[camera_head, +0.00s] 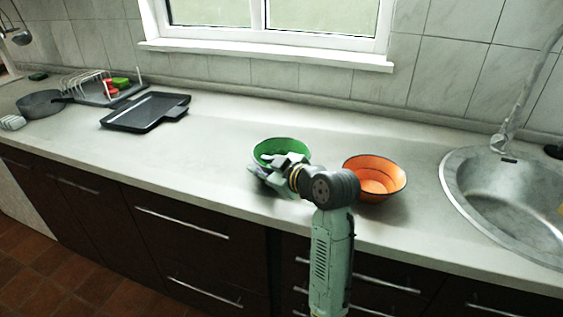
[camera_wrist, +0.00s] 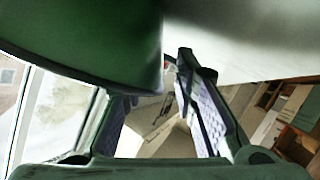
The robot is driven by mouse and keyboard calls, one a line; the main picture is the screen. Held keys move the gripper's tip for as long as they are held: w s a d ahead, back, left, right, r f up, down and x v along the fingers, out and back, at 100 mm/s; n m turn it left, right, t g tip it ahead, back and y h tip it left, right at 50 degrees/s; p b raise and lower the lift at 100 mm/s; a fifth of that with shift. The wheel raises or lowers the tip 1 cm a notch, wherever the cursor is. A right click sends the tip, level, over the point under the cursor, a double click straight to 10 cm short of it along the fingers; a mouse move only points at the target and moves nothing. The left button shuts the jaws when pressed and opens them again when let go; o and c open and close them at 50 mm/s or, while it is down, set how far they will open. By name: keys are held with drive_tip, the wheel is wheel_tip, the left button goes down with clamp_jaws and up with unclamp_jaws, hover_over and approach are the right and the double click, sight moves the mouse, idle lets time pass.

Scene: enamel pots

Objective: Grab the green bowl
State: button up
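The green bowl (camera_head: 268,147) stands on the counter left of the orange bowl. It fills the upper left of the wrist view (camera_wrist: 80,40), close to the camera. My gripper (camera_head: 263,167) is at the bowl's near side and hides part of its front wall and rim. In the wrist view my gripper (camera_wrist: 155,88) has its two fingers apart. The bowl covers the tip of the left finger, while the right finger stands just beyond the bowl's edge. Whether either finger touches the bowl cannot be told.
The orange bowl (camera_head: 375,178) stands close on the right of my gripper and wrist. A sink (camera_head: 465,190) is farther right. A black tray (camera_head: 146,112), a dish rack (camera_head: 103,90) and a dark pan (camera_head: 41,103) are at left. The counter between tray and green bowl is clear.

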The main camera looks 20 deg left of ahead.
clamp_jaws()
idle(0.6)
